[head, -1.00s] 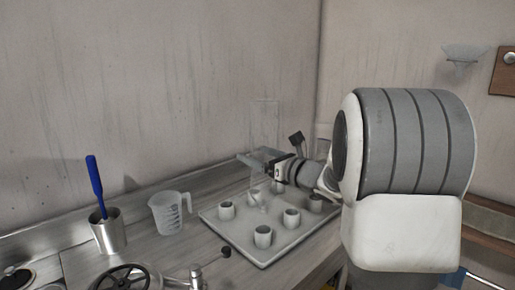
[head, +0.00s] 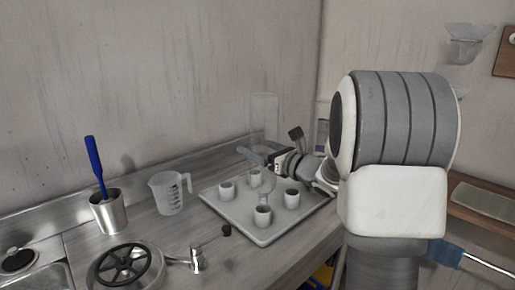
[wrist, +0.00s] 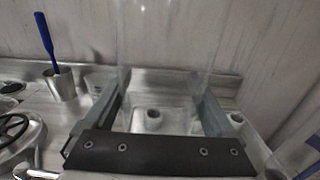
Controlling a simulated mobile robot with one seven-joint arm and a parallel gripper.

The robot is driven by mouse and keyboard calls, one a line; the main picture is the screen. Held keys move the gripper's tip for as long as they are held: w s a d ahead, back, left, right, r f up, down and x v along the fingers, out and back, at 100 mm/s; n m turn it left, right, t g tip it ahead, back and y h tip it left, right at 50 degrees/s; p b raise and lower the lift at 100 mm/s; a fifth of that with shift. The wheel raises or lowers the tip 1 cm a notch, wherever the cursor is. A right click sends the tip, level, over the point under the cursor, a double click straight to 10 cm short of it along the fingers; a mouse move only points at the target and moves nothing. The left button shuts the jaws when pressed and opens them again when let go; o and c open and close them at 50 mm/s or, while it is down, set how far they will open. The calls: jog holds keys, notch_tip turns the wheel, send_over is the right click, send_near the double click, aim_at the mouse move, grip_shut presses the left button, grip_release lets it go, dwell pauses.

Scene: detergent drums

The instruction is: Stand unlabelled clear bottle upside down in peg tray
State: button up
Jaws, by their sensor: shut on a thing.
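The unlabelled clear bottle (head: 264,112) is very see-through. It appears upside down, its wide body upward and its narrower end toward the tray. My gripper (head: 260,153) is shut on it, above the back part of the pale peg tray (head: 239,218). The tray carries several short, round, cup-like pegs, one at the front (head: 263,215). In the wrist view the bottle (wrist: 165,45) stands between the fingers of my gripper (wrist: 160,100), with a peg (wrist: 153,119) visible through or beyond it. Whether the bottle's lower end touches a peg cannot be told.
A clear measuring jug (head: 170,194) stands left of the tray. A metal cup (head: 108,213) with a blue-handled tool (head: 94,165) is farther left. A black handwheel (head: 122,264) and a metal fitting (head: 197,258) are in front. The wall (head: 180,80) is close behind the counter.

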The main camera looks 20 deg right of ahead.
jog(key=shift+f+b, duration=2.85)
jog(key=shift+b, duration=1.45)
jog(key=shift+r, duration=0.1)
jog(key=o, duration=1)
